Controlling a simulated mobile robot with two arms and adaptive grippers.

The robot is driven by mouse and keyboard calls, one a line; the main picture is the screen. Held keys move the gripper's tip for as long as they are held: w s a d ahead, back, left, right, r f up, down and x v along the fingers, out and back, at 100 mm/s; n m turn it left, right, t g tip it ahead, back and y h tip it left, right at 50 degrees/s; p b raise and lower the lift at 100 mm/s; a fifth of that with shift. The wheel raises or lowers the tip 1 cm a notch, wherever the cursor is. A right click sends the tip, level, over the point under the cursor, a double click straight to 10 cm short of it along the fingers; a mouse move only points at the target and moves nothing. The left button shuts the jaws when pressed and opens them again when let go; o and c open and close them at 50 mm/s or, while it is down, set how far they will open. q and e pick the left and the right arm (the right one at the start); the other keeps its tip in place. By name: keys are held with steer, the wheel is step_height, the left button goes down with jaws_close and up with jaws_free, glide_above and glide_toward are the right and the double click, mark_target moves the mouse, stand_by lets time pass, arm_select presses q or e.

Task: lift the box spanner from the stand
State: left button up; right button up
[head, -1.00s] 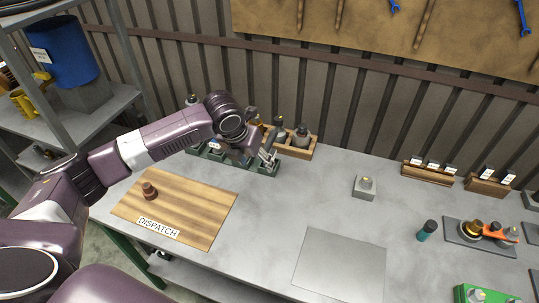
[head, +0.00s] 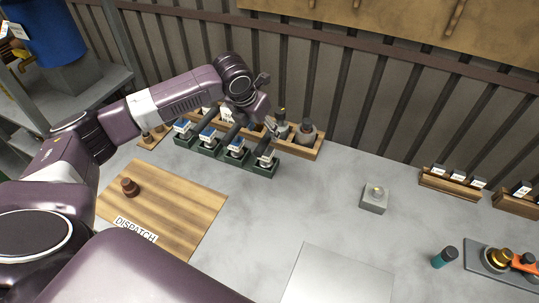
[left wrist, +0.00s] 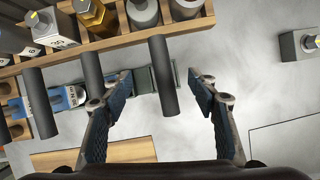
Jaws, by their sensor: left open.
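A green stand (head: 207,153) on the grey bench holds several upright tools with black handles and blue-and-white labels. The box spanner looks to be one of these; I cannot read which. The right-end tool (head: 266,158) stands below my left gripper (head: 262,113). In the left wrist view, my left gripper (left wrist: 164,84) is open, with one finger on each side of a black handle (left wrist: 163,75). Gaps show on both sides, so it is not gripped. Part of the stand is hidden behind the fingers. My right gripper is not in view.
A wooden rack (head: 317,148) with bottle-like items stands right behind the stand. A wooden dispatch board (head: 180,205) with a brown knob (head: 129,187) lies in front. A grey block (head: 374,199) stands to the right. The bench between is clear.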

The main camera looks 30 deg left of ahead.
mark_target(262, 140)
arm_select(q)
step_height(262, 140, down, 4)
steer(key=b, duration=0.3)
steer(key=shift+f, duration=0.15)
steer(key=shift+w+f, duration=0.2)
steer(key=shift+f, duration=0.3)
steer(key=shift+x, duration=0.8)
steer(key=p+x, duration=0.1)
steer(key=x, duration=0.1)
steer(key=p+x, duration=0.1)
steer(key=x, duration=0.1)
steer(key=shift+w+d+f, duration=0.1)
steer(key=shift+w+d, duration=0.1)
steer(key=shift+d, duration=0.05)
steer(key=shift+w+f, duration=0.15)
steer(key=shift+f, duration=0.25)
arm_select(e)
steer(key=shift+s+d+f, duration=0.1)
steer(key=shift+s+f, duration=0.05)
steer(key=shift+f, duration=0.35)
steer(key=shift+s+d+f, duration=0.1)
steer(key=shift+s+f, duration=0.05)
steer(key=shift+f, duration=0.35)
arm_select(q)
jaws_close()
steer(key=shift+r, duration=0.15)
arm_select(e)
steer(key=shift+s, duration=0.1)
